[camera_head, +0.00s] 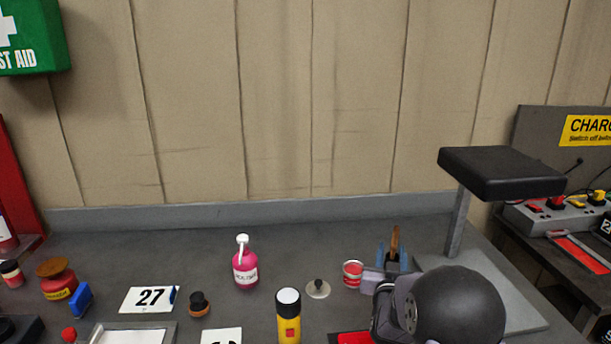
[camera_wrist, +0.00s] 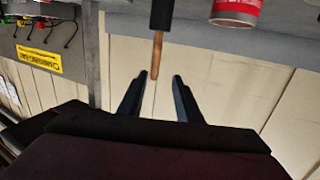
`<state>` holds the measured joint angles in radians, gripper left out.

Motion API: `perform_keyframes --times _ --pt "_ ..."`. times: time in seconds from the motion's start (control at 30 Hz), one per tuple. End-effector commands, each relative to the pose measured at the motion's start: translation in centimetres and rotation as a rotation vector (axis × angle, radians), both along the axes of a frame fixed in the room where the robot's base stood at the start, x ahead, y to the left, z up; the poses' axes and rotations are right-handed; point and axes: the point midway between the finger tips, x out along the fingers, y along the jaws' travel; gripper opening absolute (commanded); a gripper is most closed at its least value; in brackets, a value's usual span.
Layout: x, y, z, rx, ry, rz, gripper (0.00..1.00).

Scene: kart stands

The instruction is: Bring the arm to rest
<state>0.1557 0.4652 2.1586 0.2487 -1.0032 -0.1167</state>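My gripper (camera_head: 393,252) is at the right of the bench in the head view, with its two blue fingers pointing away from the camera. In the wrist view my gripper (camera_wrist: 160,76) has its dark fingers apart, with a clear gap between them. A brown stick with a black lower part (camera_head: 395,239) shows between the fingers in the head view. In the wrist view the stick (camera_wrist: 156,55) lines up with the gap and touches neither finger. My dark rounded arm part hides some of the bench at the lower right.
A black padded stand (camera_head: 500,172) rises right of my gripper. A red-labelled tin (camera_head: 352,274) is just left of it. The back wall (camera_head: 320,100) is behind.

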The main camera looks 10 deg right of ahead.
Motion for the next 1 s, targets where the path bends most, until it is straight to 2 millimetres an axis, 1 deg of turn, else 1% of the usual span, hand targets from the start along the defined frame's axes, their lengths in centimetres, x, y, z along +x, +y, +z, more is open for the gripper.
perform_keyframes --times 0.03,0.17,0.27,0.37,0.4,0.47,0.53,0.57,0.6,0.67,0.7,0.77,0.8,0.9,1.0 --pt "-0.2 0.7 0.2 0.015 0.027 0.019 0.32" --pt "-1.2 3.1 -1.0 0.073 0.16 0.087 0.32" --pt "-3.2 5.5 -2.3 0.125 0.306 0.148 0.32" --pt "-6.4 7.9 -3.8 0.169 0.474 0.202 0.32" --pt "-7.9 8.7 -4.4 0.184 0.545 0.217 0.32" --pt "-10.4 9.7 -5.2 0.201 0.649 0.235 0.32" --pt "-13.4 10.6 -5.9 0.215 0.765 0.248 0.32" --pt "-14.7 10.8 -6.2 0.219 0.813 0.251 0.32" --pt "-16.5 11.1 -6.5 0.222 0.876 0.252 0.32" --pt "-19.2 11.4 -6.9 0.226 0.967 0.25 0.32" --pt "-21.1 11.5 -7.1 0.227 1.026 0.246 0.32" --pt "-23.7 11.7 -7.5 0.227 1.113 0.242 0.32" --pt "-25.4 11.9 -7.7 0.229 1.167 0.241 0.32" --pt "-29.3 12.4 -8.4 0.236 1.293 0.248 0.32" --pt "-32.4 13.3 -8.9 0.248 1.393 0.267 0.32"
